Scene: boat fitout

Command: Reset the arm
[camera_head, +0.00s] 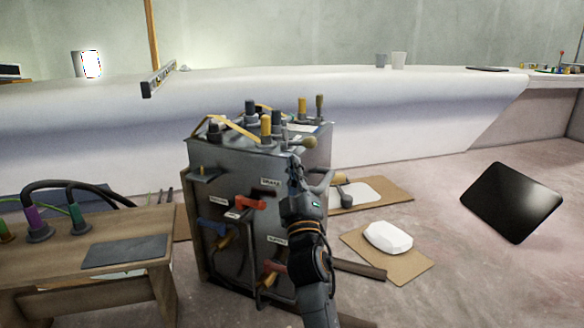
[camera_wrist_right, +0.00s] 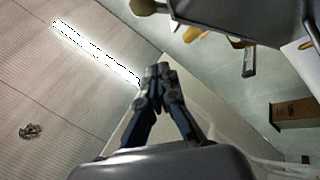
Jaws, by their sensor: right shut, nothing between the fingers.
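My right arm reaches up from the bottom of the head view. Its gripper (camera_head: 294,168) is at the right front edge of the grey metal cabinet (camera_head: 230,165), just below its top. In the right wrist view the gripper's fingertips (camera_wrist_right: 161,85) are together, with nothing between them. Behind them are the ceiling with a light strip and the pale hull. I cannot tell from the head view whether the gripper touches the cabinet. My left gripper is out of view.
The cabinet top holds several knobs and levers, and its front has a red handle (camera_head: 250,203). A wooden bench (camera_head: 60,260) stands at left. A white box (camera_head: 388,237) lies on cardboard at right. A black panel (camera_head: 512,202) is farther right. Floor at lower right is clear.

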